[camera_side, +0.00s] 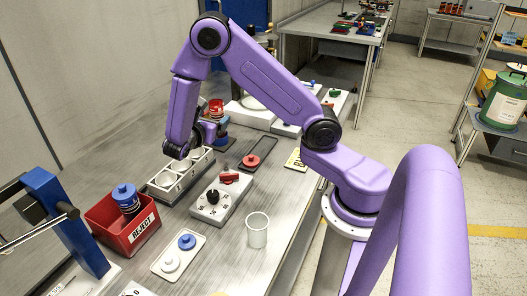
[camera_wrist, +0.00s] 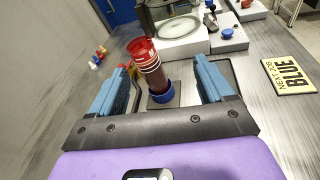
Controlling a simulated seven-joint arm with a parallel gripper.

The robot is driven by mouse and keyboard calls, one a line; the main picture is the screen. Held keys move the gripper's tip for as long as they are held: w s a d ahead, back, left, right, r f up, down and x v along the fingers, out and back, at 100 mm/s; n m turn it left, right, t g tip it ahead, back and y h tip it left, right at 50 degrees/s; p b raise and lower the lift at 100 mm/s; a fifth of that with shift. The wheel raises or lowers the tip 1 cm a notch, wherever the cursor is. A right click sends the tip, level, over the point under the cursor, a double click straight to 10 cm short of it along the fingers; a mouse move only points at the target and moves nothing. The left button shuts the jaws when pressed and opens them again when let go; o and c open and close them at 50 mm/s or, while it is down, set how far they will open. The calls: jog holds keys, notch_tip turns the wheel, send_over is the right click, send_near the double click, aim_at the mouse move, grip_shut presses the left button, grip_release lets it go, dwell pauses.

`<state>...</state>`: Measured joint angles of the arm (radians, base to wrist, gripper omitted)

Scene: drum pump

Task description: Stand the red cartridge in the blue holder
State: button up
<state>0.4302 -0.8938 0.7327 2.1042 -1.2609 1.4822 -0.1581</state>
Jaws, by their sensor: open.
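The red cartridge (camera_wrist: 150,66) has a bright red top and a darker red-brown body. In the wrist view its lower end is in the ring of the blue holder (camera_wrist: 160,97), which sits on a dark square base. The cartridge appears to stand there, leaning in the picture; I cannot tell whether it is fully seated. My gripper (camera_wrist: 161,84) is open, one blue finger on each side of the cartridge with a gap to both. In the side view the cartridge's red top (camera_side: 216,106) shows behind my wrist, and the holder is partly hidden.
A white tray with round cups (camera_side: 180,175), a grey switch box (camera_side: 221,197), a red REJECT bin (camera_side: 122,222) and a clear cup (camera_side: 257,230) stand nearby. A white block with a round plate (camera_wrist: 182,44) is behind the holder. A yellow BLUE sign (camera_wrist: 289,75) lies right.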

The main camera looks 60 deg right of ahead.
jog(key=s+a+r+m+g+y, duration=0.1)
jog(key=s+a+m+y, duration=0.1)
jog(key=s+a+y, duration=0.3)
jog(key=s+a+r+m+g+y, duration=0.1)
jog(key=s+a+y, duration=0.4)
jog(key=s, duration=0.9)
jog(key=s+a+r+m+y, duration=0.1)
jog(key=s+a+m+y, duration=0.2)
jog(key=s, duration=0.6)
jog(key=a+y, duration=0.2)
jog(key=y, duration=0.1)
jog(key=shift+s+a+r+g, duration=0.15)
jog(key=shift+a+r+g, duration=0.2)
jog(key=shift+g, duration=0.05)
